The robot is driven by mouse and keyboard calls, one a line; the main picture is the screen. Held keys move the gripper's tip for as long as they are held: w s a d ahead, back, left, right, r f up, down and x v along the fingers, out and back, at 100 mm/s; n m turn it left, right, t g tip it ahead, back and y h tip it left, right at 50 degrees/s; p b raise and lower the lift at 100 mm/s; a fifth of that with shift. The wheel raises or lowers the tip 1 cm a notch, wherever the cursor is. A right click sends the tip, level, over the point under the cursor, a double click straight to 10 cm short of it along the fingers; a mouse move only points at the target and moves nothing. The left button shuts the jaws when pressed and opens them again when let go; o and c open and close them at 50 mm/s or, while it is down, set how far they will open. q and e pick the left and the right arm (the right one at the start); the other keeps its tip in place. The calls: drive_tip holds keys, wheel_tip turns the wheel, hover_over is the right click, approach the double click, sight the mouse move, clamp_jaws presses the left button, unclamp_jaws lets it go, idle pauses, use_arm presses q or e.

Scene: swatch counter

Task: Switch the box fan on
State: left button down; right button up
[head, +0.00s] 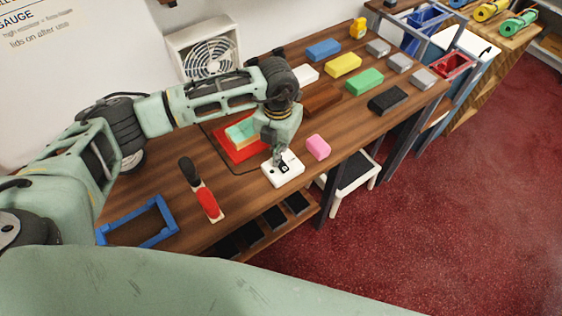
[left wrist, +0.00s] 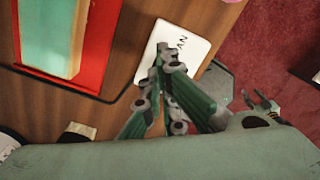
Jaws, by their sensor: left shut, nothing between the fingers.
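The box fan (head: 208,56) is white with a round grille and stands at the back of the wooden counter against the wall. A white switch box (head: 284,180) with a black part on top lies near the counter's front edge. In the left wrist view the white box (left wrist: 188,38) carries dark lettering, partly hidden, ending in "AN". My left gripper (head: 278,160) points down at the box, shut and empty. Its fingertips (left wrist: 168,58) are over or on the box; I cannot tell if they touch. They hide part of the switch. My right gripper is not in view.
A pink block (head: 318,147) lies right of the switch box. A red-and-black handled tool (head: 206,201) and a blue frame (head: 138,240) lie at left. Several coloured blocks stand farther right.

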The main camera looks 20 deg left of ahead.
use_arm(q)
drive_tip(key=shift+f+b, duration=0.5)
drive_tip(key=shift+f, duration=0.1)
idle(0.6)
drive_tip(key=shift+f+b, duration=0.6)
drive_tip(key=shift+f, duration=0.05)
drive_tip(key=shift+s, duration=0.1)
idle(0.3)
drive_tip(key=shift+r+p, duration=0.65)
drive_tip(key=shift+r, duration=0.25)
drive_tip(key=shift+r+p, duration=1.4)
drive_tip(key=shift+r, duration=1.25)
